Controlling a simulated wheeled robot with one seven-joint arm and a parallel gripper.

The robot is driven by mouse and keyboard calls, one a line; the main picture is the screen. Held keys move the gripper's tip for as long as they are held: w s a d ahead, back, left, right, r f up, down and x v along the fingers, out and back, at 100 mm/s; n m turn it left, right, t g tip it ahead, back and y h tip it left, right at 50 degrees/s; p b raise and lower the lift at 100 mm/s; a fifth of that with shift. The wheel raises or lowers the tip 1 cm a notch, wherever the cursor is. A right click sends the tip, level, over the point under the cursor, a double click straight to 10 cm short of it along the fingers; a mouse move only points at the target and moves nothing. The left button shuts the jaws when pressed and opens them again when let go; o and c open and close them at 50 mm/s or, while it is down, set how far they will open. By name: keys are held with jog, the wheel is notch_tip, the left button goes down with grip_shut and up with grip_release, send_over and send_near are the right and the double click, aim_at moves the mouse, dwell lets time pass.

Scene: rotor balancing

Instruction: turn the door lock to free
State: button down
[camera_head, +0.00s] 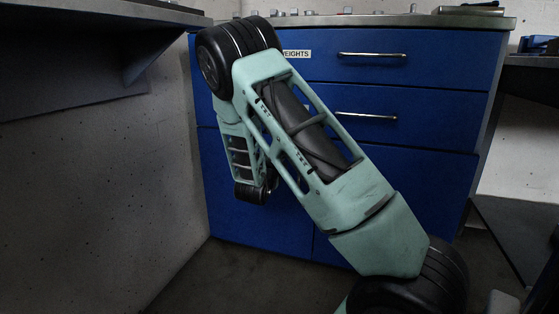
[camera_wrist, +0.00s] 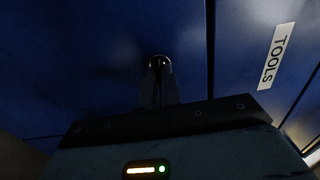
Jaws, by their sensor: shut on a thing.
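The door lock (camera_wrist: 158,60) is a small round piece with a bright metallic rim on a dark blue front in the wrist view. My gripper (camera_wrist: 160,72) points straight at it, with its dark fingers close together and shut on it. The fingers cover most of the lock, so its turned position cannot be told. In the head view the arm stands in front of the blue cabinet (camera_head: 430,100), and the gripper and lock are hidden.
The cabinet has drawers with metal handles (camera_head: 372,54) and a partly covered weights label (camera_head: 296,54). A tools label (camera_wrist: 276,56) is on the panel right of a dark seam. Small parts stand on the cabinet top. A concrete wall (camera_head: 90,200) is at left.

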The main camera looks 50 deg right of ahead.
jog(key=c, duration=1.6)
grip_release()
jog(key=shift+a, duration=0.15)
jog(key=p+v, duration=0.6)
jog(key=v, duration=1.1)
jog(key=shift+s+f, duration=0.1)
